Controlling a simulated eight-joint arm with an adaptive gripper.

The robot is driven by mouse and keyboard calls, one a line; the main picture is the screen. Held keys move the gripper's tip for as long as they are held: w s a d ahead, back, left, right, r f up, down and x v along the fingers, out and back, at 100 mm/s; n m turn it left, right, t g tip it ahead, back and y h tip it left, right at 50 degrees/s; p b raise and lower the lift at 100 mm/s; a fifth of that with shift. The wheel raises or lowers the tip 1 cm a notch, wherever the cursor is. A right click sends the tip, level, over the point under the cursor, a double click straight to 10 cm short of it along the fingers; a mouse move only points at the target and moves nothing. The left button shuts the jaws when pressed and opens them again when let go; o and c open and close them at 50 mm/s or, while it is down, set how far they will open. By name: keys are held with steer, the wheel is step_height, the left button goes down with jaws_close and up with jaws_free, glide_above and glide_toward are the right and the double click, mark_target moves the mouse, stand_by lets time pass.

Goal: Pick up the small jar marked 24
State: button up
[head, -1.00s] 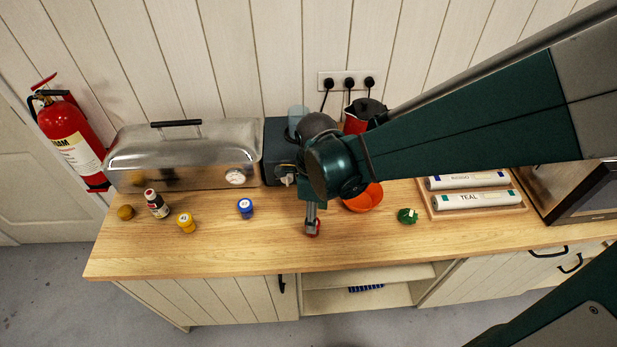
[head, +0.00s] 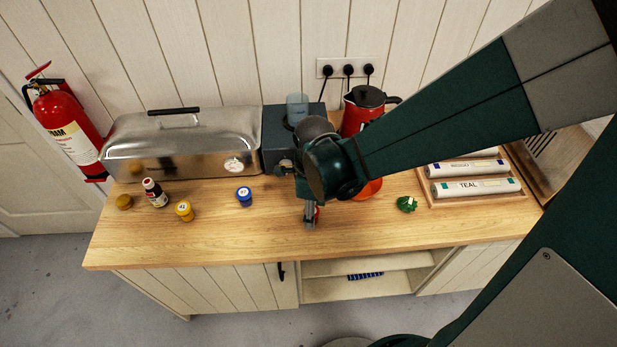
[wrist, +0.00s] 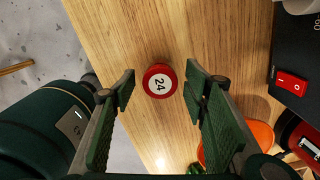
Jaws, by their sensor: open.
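The small jar marked 24 (wrist: 160,80) has a red lid with a white disc and stands upright on the wooden counter (wrist: 195,30). In the wrist view it sits between and just beyond the two green finger pads of my gripper (wrist: 160,92), which is open and empty. In the head view my gripper (head: 311,222) points down over the counter's front part, and only a bit of the red jar (head: 317,214) shows behind it. I cannot tell the exact height of the fingertips above the counter.
An orange bowl (wrist: 262,133) and a green object (head: 407,204) are to the right. A red kettle (head: 358,117) stands behind. The counter's front edge is close.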

steer(key=shift+f, duration=0.8)
steer(key=c, duration=1)
